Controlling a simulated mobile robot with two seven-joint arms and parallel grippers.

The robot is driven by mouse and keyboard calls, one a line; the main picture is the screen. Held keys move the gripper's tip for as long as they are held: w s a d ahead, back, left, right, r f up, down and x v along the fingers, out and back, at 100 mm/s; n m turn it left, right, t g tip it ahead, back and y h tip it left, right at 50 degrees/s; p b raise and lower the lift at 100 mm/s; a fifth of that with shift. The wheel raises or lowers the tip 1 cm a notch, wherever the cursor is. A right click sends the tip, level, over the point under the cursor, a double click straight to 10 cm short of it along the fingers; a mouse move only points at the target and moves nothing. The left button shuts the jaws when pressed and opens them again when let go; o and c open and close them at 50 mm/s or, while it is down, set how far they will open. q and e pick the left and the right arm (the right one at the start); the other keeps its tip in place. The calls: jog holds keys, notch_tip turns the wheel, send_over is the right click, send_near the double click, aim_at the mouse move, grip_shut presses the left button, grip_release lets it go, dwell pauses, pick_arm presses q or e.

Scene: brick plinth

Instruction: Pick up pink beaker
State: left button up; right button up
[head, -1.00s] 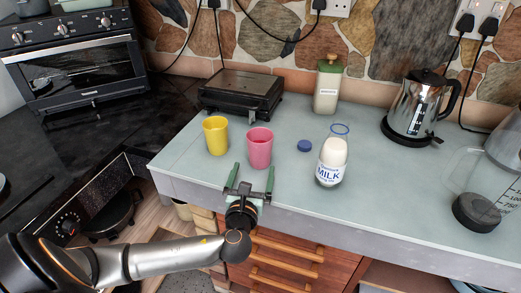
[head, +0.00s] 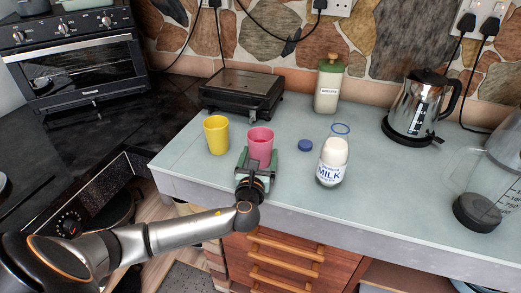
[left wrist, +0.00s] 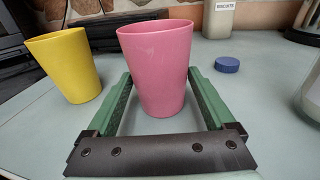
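The pink beaker (head: 260,144) stands upright on the pale counter, with its open top up. My left gripper (head: 260,158) is low at the beaker's near side, with one green finger on each side of it. In the left wrist view the pink beaker (left wrist: 158,65) stands between the spread fingers of the left gripper (left wrist: 160,88). A gap shows between the beaker's lower part and each finger, so the gripper looks open. My right gripper is not in view.
A yellow beaker (head: 216,135) stands close on the left. A blue cap (head: 305,146) and a milk bottle (head: 332,165) are to the right. A black grill (head: 240,97) and a biscuit jar (head: 328,88) stand behind. A kettle (head: 415,110) is farther right.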

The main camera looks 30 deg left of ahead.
pick_arm(q)
jog(key=c, duration=1.1)
jog(key=shift+o, duration=0.2)
jog(key=shift+r, duration=0.15)
